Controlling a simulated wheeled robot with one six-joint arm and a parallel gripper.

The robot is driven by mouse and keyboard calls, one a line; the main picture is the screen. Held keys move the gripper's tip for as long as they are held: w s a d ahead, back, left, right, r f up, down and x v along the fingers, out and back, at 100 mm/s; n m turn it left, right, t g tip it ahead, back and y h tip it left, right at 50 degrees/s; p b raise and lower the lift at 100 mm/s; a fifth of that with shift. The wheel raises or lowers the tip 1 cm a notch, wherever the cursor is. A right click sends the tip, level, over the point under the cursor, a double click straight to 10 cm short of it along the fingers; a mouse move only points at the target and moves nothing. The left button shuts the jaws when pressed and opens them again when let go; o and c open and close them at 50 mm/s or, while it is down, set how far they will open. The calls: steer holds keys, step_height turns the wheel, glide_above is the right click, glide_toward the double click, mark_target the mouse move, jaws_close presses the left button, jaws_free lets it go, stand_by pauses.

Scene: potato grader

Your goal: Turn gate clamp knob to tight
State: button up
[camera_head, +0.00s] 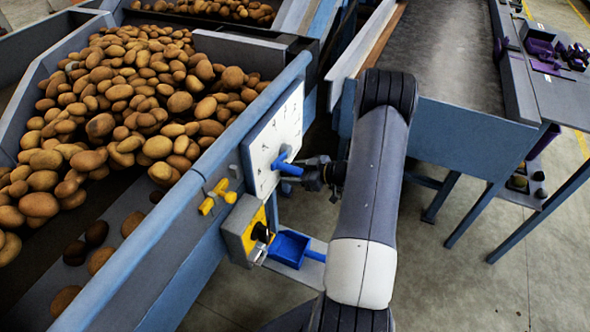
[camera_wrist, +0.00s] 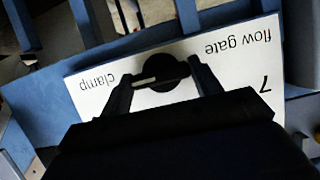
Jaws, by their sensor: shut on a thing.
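The clamp knob (camera_wrist: 165,70) is round and black with a pale pointer bar, and sits on a white panel in the wrist view. The panel's words "clamp" and "flow gate" appear upside down on either side of it. My gripper (camera_wrist: 161,72) is shut on the knob, one finger on each side. The pointer bar lies nearly level, aimed toward the word "clamp". In the head view my gripper (camera_head: 311,173) is at the white panel (camera_head: 268,158) and hides the knob.
A yellow handle (camera_head: 216,196) and a grey-yellow switch box (camera_head: 240,228) are on the blue side wall. The hopper of potatoes (camera_head: 130,95) is left; a conveyor (camera_head: 440,60) stands right, with open floor between.

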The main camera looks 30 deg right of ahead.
stand_by(0.3)
steer(key=o, duration=1)
steer(key=shift+s, duration=0.1)
steer(key=v, duration=1)
steer(key=shift+s+d+r+b, duration=0.2)
steer(key=shift+d+b, duration=0.05)
steer(key=shift+b, duration=0.1)
steer(key=x, duration=1)
steer(key=shift+w+a+f, duration=0.2)
steer(key=shift+w+a, duration=0.05)
